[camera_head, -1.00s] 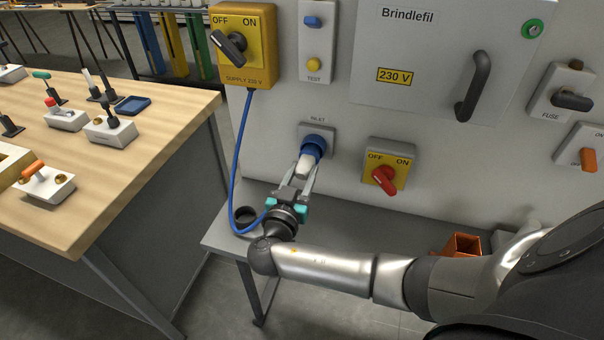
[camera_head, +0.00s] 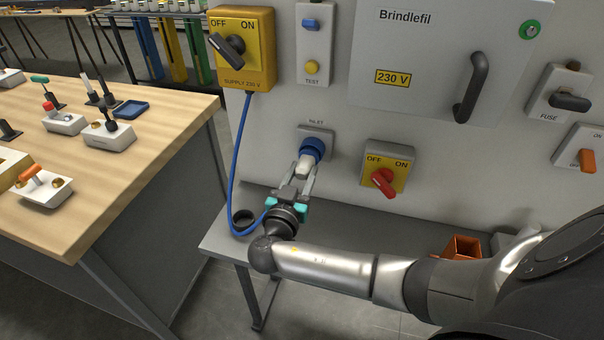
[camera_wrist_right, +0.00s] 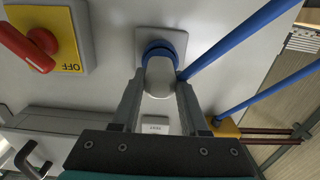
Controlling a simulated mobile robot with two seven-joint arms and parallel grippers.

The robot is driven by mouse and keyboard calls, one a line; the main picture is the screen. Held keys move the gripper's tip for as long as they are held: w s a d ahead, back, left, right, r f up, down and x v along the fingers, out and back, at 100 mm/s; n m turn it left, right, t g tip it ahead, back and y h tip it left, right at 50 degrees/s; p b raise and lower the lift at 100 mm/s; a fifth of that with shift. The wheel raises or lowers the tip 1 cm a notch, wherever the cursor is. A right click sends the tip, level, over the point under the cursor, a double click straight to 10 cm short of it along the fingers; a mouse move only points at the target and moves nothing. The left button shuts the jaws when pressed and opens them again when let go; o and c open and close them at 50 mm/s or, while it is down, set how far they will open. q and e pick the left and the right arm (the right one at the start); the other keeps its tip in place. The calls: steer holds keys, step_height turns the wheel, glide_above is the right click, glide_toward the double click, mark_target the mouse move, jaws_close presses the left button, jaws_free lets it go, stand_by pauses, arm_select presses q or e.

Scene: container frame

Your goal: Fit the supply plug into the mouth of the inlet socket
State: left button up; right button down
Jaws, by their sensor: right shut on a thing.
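The inlet socket (camera_head: 319,145) is a blue round fitting on a grey plate on the panel; its blue ring (camera_wrist_right: 160,48) also shows in the wrist view. The supply plug (camera_head: 303,167) has a whitish body, and a blue cable runs to the yellow supply box. My right gripper (camera_head: 305,177) is shut on the plug, seen between its fingers in the wrist view (camera_wrist_right: 159,80). The plug's front end is at the socket, in line with it. The contact is hidden by the plug, so I cannot tell how deep it sits. My left gripper is out of view.
The blue cable (camera_head: 234,165) hangs in a loop left of my gripper. A yellow switch with a red handle (camera_head: 382,181) is right of the socket. A grey shelf (camera_head: 226,238) with a dark ring and an orange box (camera_head: 462,247) runs below. A wooden bench (camera_head: 150,130) stands left.

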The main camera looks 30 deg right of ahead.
steer(key=shift+w+d+r, duration=0.15)
steer(key=shift+w+d, duration=0.05)
steer(key=shift+d, duration=0.05)
steer(key=c, duration=0.9)
jaws_free()
steer(key=o, duration=0.3)
steer(key=shift+w+d, duration=0.1)
steer(key=shift+o, duration=1.3)
steer(key=shift+f, duration=0.2)
steer(key=shift+a, duration=0.2)
steer(key=shift+s+a, duration=0.25)
steer(key=shift+s, duration=0.1)
steer(key=b+v, duration=0.1)
steer(key=v, duration=1.3)
steer(key=shift+s, duration=0.2)
steer(key=shift+a, duration=0.1)
